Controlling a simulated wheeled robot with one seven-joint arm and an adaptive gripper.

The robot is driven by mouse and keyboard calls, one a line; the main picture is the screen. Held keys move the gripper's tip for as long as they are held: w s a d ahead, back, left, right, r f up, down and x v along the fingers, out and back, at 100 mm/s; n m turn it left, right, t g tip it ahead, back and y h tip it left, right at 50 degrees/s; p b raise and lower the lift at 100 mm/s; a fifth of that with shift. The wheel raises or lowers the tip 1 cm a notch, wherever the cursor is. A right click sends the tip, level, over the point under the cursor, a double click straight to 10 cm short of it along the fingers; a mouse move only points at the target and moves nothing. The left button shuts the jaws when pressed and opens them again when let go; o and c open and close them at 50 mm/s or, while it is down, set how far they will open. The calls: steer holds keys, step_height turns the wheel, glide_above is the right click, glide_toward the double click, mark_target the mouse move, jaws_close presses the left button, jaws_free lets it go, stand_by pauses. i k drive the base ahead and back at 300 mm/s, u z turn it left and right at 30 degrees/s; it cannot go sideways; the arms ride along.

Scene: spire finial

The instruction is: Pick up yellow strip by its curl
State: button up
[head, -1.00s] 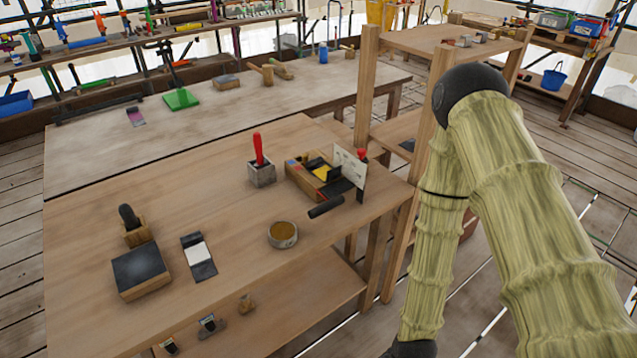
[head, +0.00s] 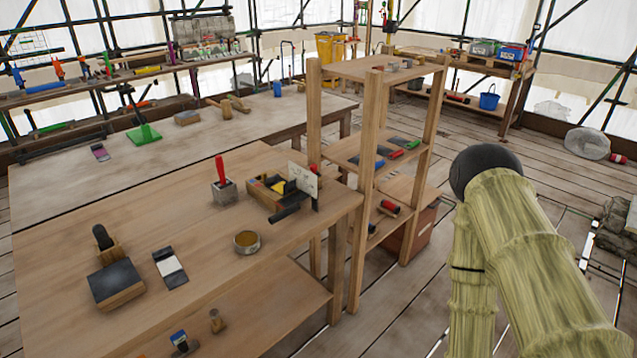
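A small yellow patch (head: 277,185) shows inside the wooden box (head: 262,203) near the right end of the front workbench. It may be the yellow strip, but it is too small to tell, and no curl can be made out. Black pieces and a pale upright card (head: 302,180) at the box's right side partly hide the contents. My arm stands at the right of the picture, apart from the bench. My gripper is out of the frame.
On the front bench (head: 215,285) stand a red-handled tool in a grey block (head: 224,190), a round tin (head: 247,242), a black-and-white piece (head: 170,267) and a dark-topped block (head: 116,284). A wooden shelf unit (head: 368,190) stands right of it. Open plank floor lies beyond.

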mark_target(273, 182)
steer(key=z, duration=0.9)
steer(key=i, duration=0.85)
steer(key=u, duration=2.1)
